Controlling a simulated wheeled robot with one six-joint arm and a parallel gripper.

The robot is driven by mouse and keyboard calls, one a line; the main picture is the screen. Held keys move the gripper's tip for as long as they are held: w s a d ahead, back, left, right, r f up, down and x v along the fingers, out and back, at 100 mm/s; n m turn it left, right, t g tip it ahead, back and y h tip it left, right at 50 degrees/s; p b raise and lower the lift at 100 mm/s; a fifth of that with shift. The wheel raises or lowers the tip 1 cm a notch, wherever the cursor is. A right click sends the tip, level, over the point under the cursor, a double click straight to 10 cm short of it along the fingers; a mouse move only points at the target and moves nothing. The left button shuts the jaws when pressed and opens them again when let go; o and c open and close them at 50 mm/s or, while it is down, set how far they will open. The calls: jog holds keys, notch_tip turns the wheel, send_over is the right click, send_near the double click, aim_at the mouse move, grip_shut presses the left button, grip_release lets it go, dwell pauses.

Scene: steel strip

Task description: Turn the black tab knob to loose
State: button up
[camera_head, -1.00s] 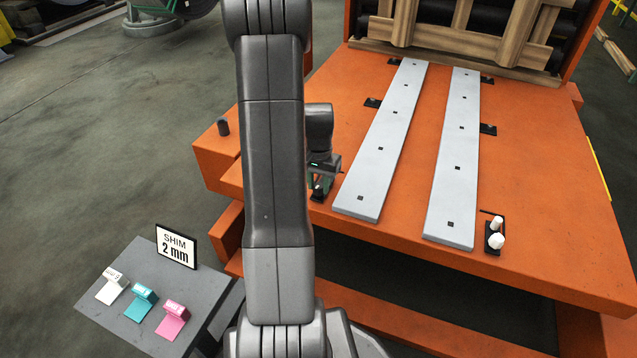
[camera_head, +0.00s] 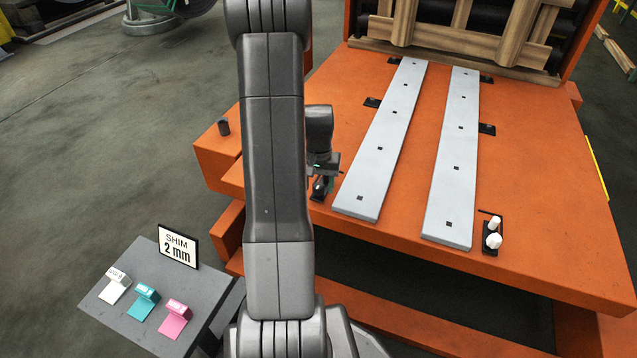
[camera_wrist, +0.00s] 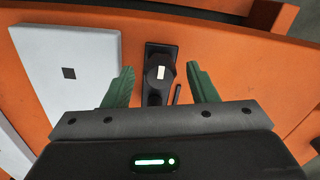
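The black knob (camera_wrist: 154,74) with a small white mark on top sits on a black plate on the orange deck, beside the end of a pale steel strip (camera_wrist: 70,62). In the wrist view it lies between the two green fingers of my gripper (camera_wrist: 163,72). The fingers are apart, with a gap visible on both sides of the knob. In the head view my gripper (camera_head: 322,184) is low over the deck's near left edge, beside the left strip (camera_head: 383,142).
A second strip (camera_head: 453,150) lies to the right, with a white knob (camera_head: 494,241) on a black plate by its near end. A grey side table (camera_head: 142,328) holds white, teal and pink tabs and a "SHIM 2 mm" sign (camera_head: 178,246). Small black stops flank the strips.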

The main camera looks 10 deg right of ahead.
aim_at(319, 186)
jog(key=shift+r, duration=0.1)
notch_tip(319, 186, up, 14)
jog(key=p, duration=0.4)
jog(key=shift+f, duration=0.25)
notch_tip(319, 186, down, 14)
jog(key=b, duration=0.4)
jog(key=shift+r+m, duration=0.1)
jog(key=shift+m, duration=0.2)
jog(key=shift+r, duration=0.1)
dwell(0.3)
